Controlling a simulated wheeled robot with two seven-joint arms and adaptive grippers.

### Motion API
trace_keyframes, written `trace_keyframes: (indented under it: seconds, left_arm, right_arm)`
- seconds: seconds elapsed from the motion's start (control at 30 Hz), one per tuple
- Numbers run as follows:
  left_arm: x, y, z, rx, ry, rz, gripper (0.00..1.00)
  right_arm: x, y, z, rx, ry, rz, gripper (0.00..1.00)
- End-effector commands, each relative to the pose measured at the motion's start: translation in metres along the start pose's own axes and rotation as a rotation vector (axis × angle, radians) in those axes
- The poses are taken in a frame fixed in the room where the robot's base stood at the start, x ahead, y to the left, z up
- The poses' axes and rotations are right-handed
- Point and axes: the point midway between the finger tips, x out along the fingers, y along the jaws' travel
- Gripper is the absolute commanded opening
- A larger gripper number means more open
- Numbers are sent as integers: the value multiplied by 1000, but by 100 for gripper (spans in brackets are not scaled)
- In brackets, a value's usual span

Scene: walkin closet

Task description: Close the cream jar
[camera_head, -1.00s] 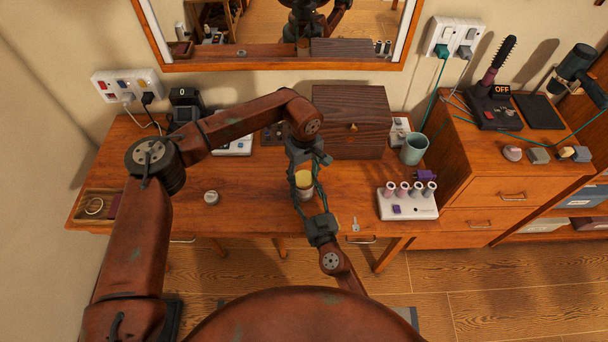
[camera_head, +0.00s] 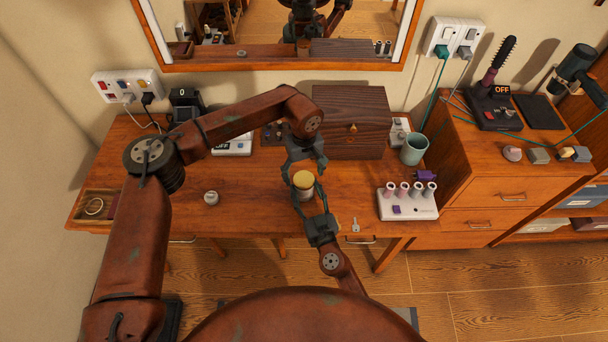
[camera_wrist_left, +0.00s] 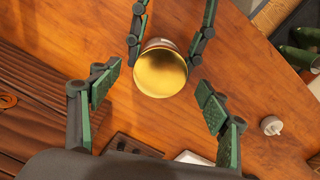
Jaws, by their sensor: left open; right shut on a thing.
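The cream jar (camera_head: 303,191) stands near the front of the wooden dressing table, with a pale body and a gold lid (camera_head: 303,179) on top. In the left wrist view the round gold lid (camera_wrist_left: 160,73) faces me and hides most of the body. My right gripper (camera_head: 307,194) comes from the front and is shut around the jar's body; its fingers also show in the left wrist view (camera_wrist_left: 168,38). My left gripper (camera_head: 304,169) is open just behind and above the lid, its fingers spread and apart from it. Whether the lid is fully tight cannot be told.
A dark wooden box (camera_head: 351,120) stands behind the jar. A white holder with several rollers (camera_head: 408,203) and a key (camera_head: 355,224) are to the right. A small pale round item (camera_head: 211,198) lies to the left, with clear tabletop around it.

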Motion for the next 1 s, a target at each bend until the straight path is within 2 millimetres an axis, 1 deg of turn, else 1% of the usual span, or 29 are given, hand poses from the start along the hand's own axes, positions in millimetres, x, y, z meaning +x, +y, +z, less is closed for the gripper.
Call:
trace_keyframes:
  seconds: [0.3, 0.5, 0.6, 0.7, 0.97, 1.0]
  left_arm:
    - [-65, 1, -1, 0, 5, 3, 70]
    - [-97, 0, -1, 0, 3, 2, 70]
    - [-105, 0, -1, 0, 2, 1, 70]
    - [-110, 0, -1, 1, 2, 1, 70]
    - [-110, 0, -1, 0, 1, 1, 70]
    - [-110, 0, -1, 0, 1, 1, 70]
  right_arm:
    - [0, 0, 1, 0, -2, 0, 0]
    - [0, 0, 1, 0, -2, 0, 0]
    - [0, 0, 1, 0, -2, 0, 0]
    - [0, 0, 1, 0, -2, 0, 0]
    - [0, 0, 1, 0, -2, -1, 0]
    - [0, 0, 1, 0, -2, -1, 51]
